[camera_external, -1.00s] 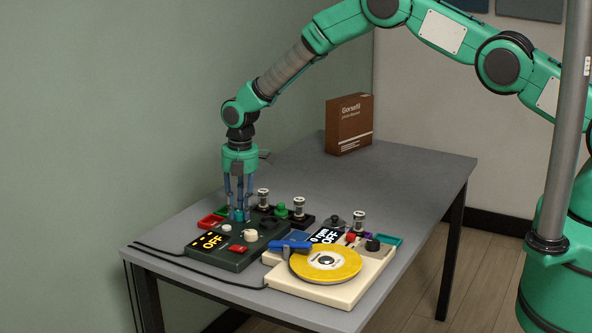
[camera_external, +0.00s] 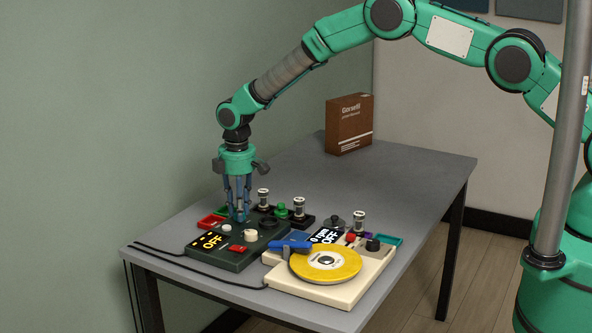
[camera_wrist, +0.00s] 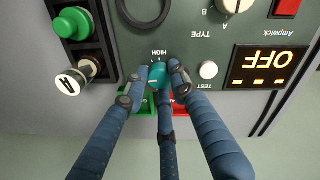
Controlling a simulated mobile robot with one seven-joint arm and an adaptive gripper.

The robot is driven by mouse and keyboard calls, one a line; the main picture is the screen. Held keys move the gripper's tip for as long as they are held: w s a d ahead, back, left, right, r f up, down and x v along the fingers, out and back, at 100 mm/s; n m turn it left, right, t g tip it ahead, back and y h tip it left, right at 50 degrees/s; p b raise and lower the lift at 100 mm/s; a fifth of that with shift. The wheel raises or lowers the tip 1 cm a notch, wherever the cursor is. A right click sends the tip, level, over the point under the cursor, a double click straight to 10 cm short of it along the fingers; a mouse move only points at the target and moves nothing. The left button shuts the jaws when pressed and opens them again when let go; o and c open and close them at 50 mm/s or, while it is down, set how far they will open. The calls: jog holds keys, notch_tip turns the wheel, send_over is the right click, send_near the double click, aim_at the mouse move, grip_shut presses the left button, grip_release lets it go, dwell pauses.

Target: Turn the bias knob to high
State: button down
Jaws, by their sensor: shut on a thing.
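The bias knob is a small teal knob (camera_wrist: 158,75) on a dark green panel (camera_wrist: 215,45), with HIGH printed beside it. A pale mark shows on the knob, but I cannot tell its exact setting. My gripper (camera_wrist: 158,78) has blue fingers closed around the knob, seen from above in the wrist view. In the outside view my gripper (camera_external: 239,217) points down at the back of the dark green unit (camera_external: 225,260), and its fingers hide the knob. The unit's display (camera_external: 211,241) reads OFF.
A white TEST button (camera_wrist: 208,70), a cream TYPE knob (camera_external: 250,235) and a red button (camera_external: 237,249) are close by. A cream turntable unit with a yellow disc (camera_external: 325,264) stands at right. A brown box (camera_external: 349,124) stands at the back; the table around it is clear.

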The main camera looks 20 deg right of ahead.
jog(key=m+b, duration=0.1)
jog(key=m, duration=0.3)
jog(key=shift+a+m, duration=0.1)
jog(key=shift+m, duration=0.2)
jog(key=m, duration=0.4)
jog(key=shift+m+b, duration=0.3)
jog(key=m, duration=0.4)
jog(key=shift+w+m+h, duration=0.1)
jog(key=shift+m+h, duration=0.2)
jog(key=shift+m+g+b, duration=0.3)
jog(key=shift+m+b, duration=0.1)
jog(key=shift+m, duration=1.8)
jog(key=shift+w+r, duration=0.1)
jog(key=c, duration=1.4)
grip_release()
jog(key=shift+c, duration=0.2)
notch_tip(320, 180, up, 12)
jog(key=shift+a, duration=0.3)
